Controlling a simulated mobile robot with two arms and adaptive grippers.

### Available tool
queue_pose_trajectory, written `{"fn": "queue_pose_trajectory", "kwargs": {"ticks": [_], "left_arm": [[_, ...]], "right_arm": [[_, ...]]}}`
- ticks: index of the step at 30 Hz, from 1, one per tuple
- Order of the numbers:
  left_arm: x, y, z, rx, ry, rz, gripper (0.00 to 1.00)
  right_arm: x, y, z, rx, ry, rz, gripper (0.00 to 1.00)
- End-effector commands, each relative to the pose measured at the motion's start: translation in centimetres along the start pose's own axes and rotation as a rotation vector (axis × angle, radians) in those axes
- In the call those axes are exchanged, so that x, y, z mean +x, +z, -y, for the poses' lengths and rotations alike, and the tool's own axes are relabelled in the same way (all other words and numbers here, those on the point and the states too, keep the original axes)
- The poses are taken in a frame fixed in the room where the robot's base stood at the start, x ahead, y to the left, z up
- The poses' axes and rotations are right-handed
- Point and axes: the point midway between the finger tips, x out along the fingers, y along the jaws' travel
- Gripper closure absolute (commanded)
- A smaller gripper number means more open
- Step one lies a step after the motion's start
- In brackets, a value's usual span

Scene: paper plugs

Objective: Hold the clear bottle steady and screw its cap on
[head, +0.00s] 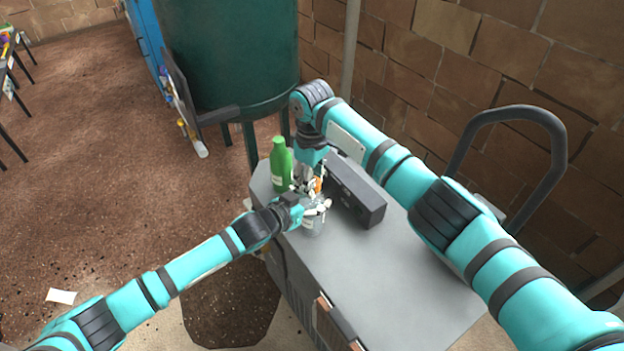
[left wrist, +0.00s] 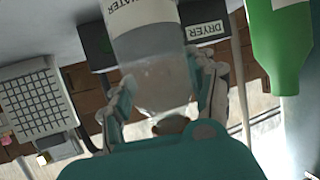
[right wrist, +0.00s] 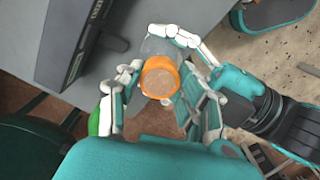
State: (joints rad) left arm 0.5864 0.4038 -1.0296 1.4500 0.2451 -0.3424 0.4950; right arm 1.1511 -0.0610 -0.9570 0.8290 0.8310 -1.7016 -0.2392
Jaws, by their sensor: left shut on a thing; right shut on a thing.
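The clear bottle (head: 314,226) stands on the grey cabinet top. Its label reads WATER in the left wrist view (left wrist: 146,45). My left gripper (head: 315,208) is shut around the bottle's body from the side, with a finger on each flank. The orange cap (right wrist: 160,77) is at the bottle's mouth, seen from above in the right wrist view; it shows as a small orange patch in the head view (head: 318,185). My right gripper (right wrist: 160,88) points down from above and is shut on the cap. I cannot tell how far the cap sits on the threads.
A green bottle (head: 280,166) stands just left of the grippers. A dark box marked DRYER (head: 352,194) lies close on their right. The cabinet top (head: 390,275) is clear towards the front. A large green tank (head: 228,55) stands behind, and a brick wall is at right.

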Motion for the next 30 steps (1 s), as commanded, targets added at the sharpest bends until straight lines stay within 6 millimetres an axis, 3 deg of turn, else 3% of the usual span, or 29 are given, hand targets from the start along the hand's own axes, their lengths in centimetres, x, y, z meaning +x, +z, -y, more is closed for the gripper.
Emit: {"fn": "queue_pose_trajectory", "kwargs": {"ticks": [1, 6, 16, 25, 30], "left_arm": [[0.0, 0.0, 0.0, 0.0, 0.001, 0.0, 1.0], [0.0, 0.0, 0.0, 0.0, 0.001, 0.0, 1.0], [0.0, 0.0, 0.0, 0.0, 0.001, 0.0, 1.0], [0.0, 0.0, 0.0, 0.0, 0.001, 0.0, 1.0], [0.0, 0.0, 0.0, 0.0, 0.0, 0.0, 1.0]], "right_arm": [[0.0, 0.0, 0.0, -0.001, 0.001, -0.001, 0.63], [0.0, 0.0, 0.0, -0.002, 0.001, -0.001, 0.41], [-0.4, 0.0, 0.0, -0.004, 0.001, -0.002, 0.41], [-4.0, -0.1, -0.1, -0.005, 0.002, -0.004, 0.41], [-4.6, 0.0, 0.0, -0.004, 0.001, 0.0, 0.41]]}}
